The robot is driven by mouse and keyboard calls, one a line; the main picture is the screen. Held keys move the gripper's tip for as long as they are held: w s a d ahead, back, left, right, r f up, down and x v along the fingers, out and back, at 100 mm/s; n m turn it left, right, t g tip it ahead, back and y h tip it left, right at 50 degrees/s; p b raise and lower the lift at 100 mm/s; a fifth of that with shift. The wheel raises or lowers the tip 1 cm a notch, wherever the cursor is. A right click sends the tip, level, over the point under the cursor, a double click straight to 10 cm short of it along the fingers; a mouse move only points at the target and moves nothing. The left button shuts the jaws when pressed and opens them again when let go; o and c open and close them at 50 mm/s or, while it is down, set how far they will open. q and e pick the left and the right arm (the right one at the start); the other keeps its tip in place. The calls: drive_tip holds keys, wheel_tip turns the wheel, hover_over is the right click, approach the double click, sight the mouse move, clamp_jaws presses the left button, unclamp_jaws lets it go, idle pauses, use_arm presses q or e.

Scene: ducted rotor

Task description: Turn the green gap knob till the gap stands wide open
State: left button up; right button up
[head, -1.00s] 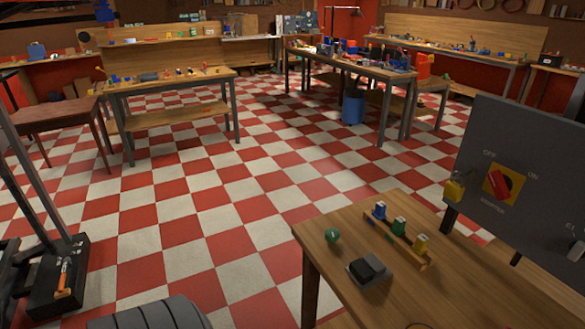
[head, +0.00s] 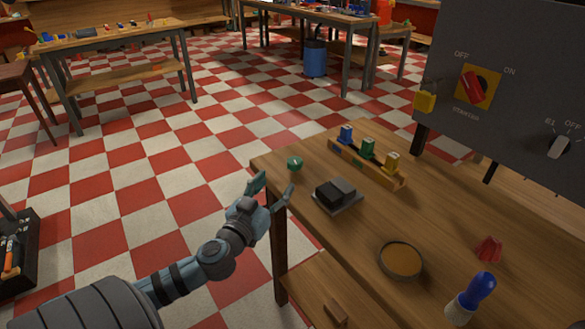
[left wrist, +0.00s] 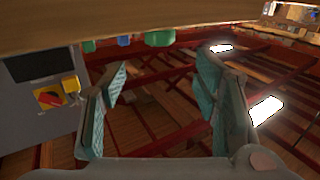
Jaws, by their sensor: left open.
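A small round green knob (head: 295,162) with a pale mark on top sits near the left corner of the wooden bench (head: 330,240). My left gripper (head: 272,189) is open and empty, just off the bench's left edge, below and to the left of the knob and apart from it. In the left wrist view the scene appears upside down; a green thing (left wrist: 160,38), probably the knob, shows at the bench edge beyond my open fingers (left wrist: 163,72). I cannot make out the gap itself. My right gripper is not in view.
A wooden rack (head: 368,165) with blue, green and yellow blocks stands behind a dark block (head: 337,192). A round dish (head: 401,260), a red piece (head: 489,249) and a blue-handled tool (head: 475,293) lie nearer. A grey switch panel (head: 500,60) stands at the right.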

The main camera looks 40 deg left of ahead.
sight(291, 165)
use_arm(q)
drive_tip(key=p+x, duration=0.1)
drive_tip(key=x, duration=0.9)
drive_tip(key=shift+w, duration=0.35)
drive_tip(key=c, duration=1.2)
